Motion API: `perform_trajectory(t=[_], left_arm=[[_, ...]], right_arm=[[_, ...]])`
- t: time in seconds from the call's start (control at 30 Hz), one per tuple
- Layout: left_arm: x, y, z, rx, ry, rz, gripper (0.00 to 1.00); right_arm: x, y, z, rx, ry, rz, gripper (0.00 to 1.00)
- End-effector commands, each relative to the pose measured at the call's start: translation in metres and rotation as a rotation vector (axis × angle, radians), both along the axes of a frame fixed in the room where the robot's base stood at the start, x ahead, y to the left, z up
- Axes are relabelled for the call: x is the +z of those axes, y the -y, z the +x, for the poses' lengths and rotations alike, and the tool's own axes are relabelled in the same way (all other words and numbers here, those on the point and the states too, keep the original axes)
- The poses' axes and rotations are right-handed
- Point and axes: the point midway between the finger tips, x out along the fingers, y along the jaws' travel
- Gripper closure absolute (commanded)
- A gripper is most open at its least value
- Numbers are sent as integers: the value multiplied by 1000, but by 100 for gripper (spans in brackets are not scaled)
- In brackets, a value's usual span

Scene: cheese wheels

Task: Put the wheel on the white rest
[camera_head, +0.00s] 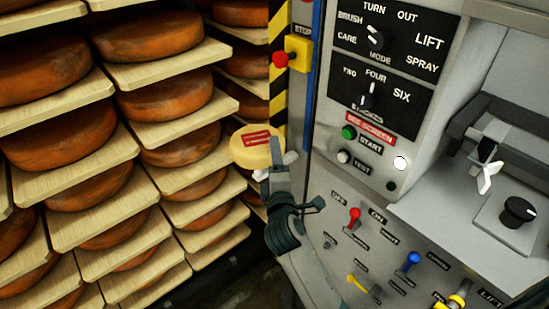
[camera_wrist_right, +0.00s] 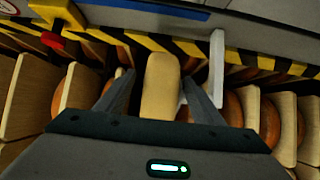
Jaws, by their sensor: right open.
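A pale yellow cheese wheel (camera_head: 254,147) with red marking on its face stands upright beside the machine in the head view. In the right wrist view the wheel (camera_wrist_right: 160,90) is edge-on between the fingers. My right gripper (camera_head: 276,160) is open around it, with a visible gap at the left finger; contact at the right finger is unclear. White pieces, seemingly of the white rest (camera_head: 290,157), show by the fingers. A white upright (camera_wrist_right: 217,65) stands right of the wheel in the wrist view. The wheel's underside is hidden. My left gripper is out of view.
Shelves of brown cheese wheels on wooden boards (camera_head: 190,133) fill the left. The control panel (camera_head: 385,90) with knobs and levers stands close on the right. A yellow-black striped post (camera_head: 279,95) and a red stop button (camera_head: 280,59) are just above the wheel.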

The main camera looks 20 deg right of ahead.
Motion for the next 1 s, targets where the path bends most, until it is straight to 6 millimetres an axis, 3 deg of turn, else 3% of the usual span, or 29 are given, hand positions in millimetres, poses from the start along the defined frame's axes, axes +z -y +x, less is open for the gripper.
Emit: perform_trajectory(t=[0.17,0.43,0.7,1.0], left_arm=[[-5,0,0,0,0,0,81],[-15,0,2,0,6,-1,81],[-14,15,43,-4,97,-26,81],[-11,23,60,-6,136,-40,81]], right_arm=[[-3,-5,-17,0,-2,1,39],[-4,-17,-61,0,-2,4,39],[-2,-28,-101,0,-1,1,39],[0,-31,-114,-1,0,1,39]])
